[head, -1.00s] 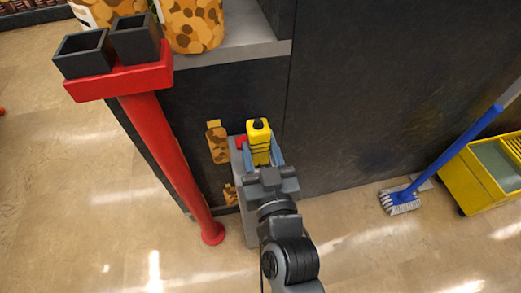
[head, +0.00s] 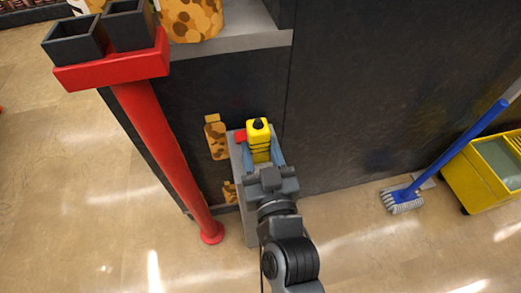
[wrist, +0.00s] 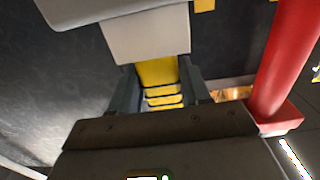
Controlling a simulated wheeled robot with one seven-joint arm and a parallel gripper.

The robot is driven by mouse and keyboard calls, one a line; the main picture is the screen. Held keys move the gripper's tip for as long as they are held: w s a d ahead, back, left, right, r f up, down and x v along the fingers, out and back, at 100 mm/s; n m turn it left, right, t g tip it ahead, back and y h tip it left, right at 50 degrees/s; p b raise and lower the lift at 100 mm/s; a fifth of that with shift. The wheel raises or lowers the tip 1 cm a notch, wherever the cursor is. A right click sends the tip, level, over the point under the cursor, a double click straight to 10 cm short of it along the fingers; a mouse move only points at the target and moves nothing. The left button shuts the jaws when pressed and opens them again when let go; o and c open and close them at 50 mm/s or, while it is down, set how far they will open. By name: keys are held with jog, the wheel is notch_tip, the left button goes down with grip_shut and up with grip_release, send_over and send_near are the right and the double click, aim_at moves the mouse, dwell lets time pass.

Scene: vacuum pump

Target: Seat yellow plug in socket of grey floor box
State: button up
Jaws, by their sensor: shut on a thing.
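The yellow plug (head: 258,128), with a black tip and dark ribs, is between the blue-grey fingers of my gripper (head: 262,156). In the wrist view the plug (wrist: 157,75) shows between the two fingers (wrist: 160,90); its far end meets or passes behind a pale grey block (wrist: 146,36) that looks like part of the floor box. In the head view the grey floor box (head: 237,170) stands against the dark wall, under and left of my gripper. The socket is hidden, so I cannot tell whether the plug is in it.
A red post (head: 165,150) with dark square cups stands close on the left. A small red part (head: 240,136) and a brown patterned bottle shape (head: 216,138) are beside the plug. A blue mop (head: 440,155) and yellow bucket (head: 470,180) stand right; floor between is clear.

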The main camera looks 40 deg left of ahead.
jog(key=shift+f+b, duration=0.85)
jog(key=o, duration=1.3)
jog(key=shift+c, duration=0.2)
jog(key=v, duration=0.7)
jog(key=shift+s+d+b, duration=0.25)
jog(key=shift+d+b, duration=0.05)
jog(key=shift+b, duration=0.1)
